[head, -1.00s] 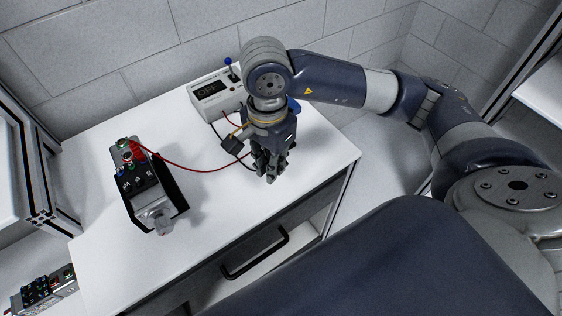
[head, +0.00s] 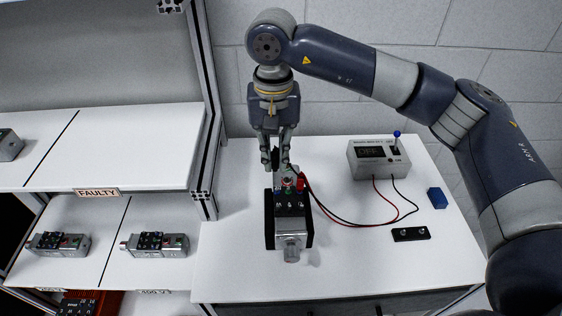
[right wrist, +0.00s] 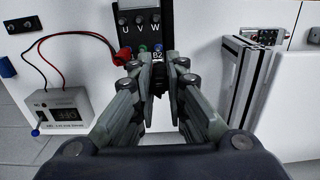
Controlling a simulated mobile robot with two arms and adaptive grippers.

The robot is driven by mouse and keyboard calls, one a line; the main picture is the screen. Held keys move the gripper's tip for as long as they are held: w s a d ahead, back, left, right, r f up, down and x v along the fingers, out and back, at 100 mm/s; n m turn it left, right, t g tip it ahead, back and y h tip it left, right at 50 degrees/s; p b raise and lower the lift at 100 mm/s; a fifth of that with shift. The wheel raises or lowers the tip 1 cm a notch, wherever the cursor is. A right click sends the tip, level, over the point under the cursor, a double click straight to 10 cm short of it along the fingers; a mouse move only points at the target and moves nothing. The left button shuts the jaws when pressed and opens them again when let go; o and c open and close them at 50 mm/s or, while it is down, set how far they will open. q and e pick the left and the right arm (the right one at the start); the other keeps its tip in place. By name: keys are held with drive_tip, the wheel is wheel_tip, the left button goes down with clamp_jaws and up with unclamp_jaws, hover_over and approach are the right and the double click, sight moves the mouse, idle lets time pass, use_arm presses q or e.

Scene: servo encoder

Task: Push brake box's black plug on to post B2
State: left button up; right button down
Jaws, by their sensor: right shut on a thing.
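The brake box (head: 372,163) is a light grey box with a dark display and a blue-knobbed lever, at the back right of the bench. A red and a black lead run from it to the servo motor (head: 291,222), which stands in a black cradle. The red plug (right wrist: 124,54) sits at the post left of the green one. Post B2 (right wrist: 158,47), with its blue label, is at the right of that row. My right gripper (head: 276,160) is shut on the black plug (right wrist: 159,82), just beside B2 in the wrist view. The fingers partly hide the plug. My left gripper is out of view.
A blue block (head: 437,198) and a black two-post bar (head: 411,234) lie right of the motor. A shelf labelled FAULTY (head: 97,192) and its metal upright (head: 203,150) stand close on the left. Bench space right of the motor is mostly clear.

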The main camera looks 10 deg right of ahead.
sight(276, 167)
drive_tip(key=shift+s+d+f, duration=0.1)
drive_tip(key=shift+d+f, duration=0.1)
drive_tip(key=shift+f, duration=0.3)
drive_tip(key=shift+a+f+b, duration=0.1)
drive_tip(key=shift+f+b, duration=0.45)
drive_tip(key=shift+f, duration=0.55)
drive_tip(key=shift+f+b, duration=0.5)
drive_tip(key=shift+f, duration=0.45)
drive_tip(key=shift+f+b, duration=1)
drive_tip(key=shift+f, duration=0.05)
drive_tip(key=shift+b, duration=0.4)
drive_tip(key=shift+b, duration=0.65)
drive_tip(key=shift+f, duration=0.15)
